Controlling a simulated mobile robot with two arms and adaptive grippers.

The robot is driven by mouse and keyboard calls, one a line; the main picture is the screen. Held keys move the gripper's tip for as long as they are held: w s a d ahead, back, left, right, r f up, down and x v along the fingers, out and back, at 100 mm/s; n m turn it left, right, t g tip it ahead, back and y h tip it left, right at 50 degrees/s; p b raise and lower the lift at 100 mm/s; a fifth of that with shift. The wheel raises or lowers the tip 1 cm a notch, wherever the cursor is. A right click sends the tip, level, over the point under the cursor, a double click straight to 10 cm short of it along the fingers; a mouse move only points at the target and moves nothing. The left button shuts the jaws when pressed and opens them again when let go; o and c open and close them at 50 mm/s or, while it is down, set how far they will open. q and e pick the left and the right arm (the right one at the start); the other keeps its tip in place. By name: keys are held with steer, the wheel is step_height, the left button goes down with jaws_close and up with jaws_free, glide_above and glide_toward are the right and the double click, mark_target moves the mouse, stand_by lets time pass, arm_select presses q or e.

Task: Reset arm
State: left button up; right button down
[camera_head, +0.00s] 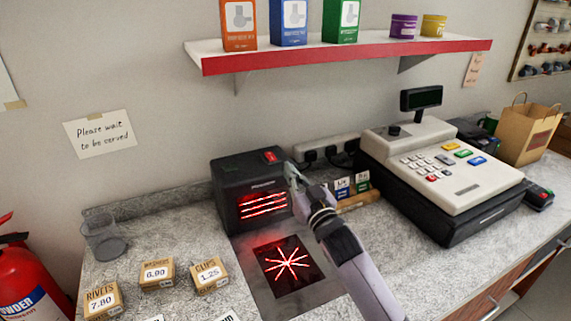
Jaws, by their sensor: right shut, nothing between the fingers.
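My right arm reaches up from the lower right, and its gripper (291,174) is shut and empty. The gripper is at the right side of the black scanner box (230,181), close to its top right edge; I cannot tell whether it touches. The scanner shows glowing red lines on its front and a red switch (270,156) on top. A dark plate (267,277) with a red star of light lies in the counter before it. My left gripper is not in view.
A cash register (440,170) stands on the right, with a paper bag (528,135) behind it. Small labelled boxes (157,273) and a clear cup (104,236) sit on the left of the counter (190,240). A shelf (330,55) with boxes and tins hangs above.

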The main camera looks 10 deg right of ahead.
steer(key=shift+s+f, duration=0.15)
steer(key=shift+s, duration=0.3)
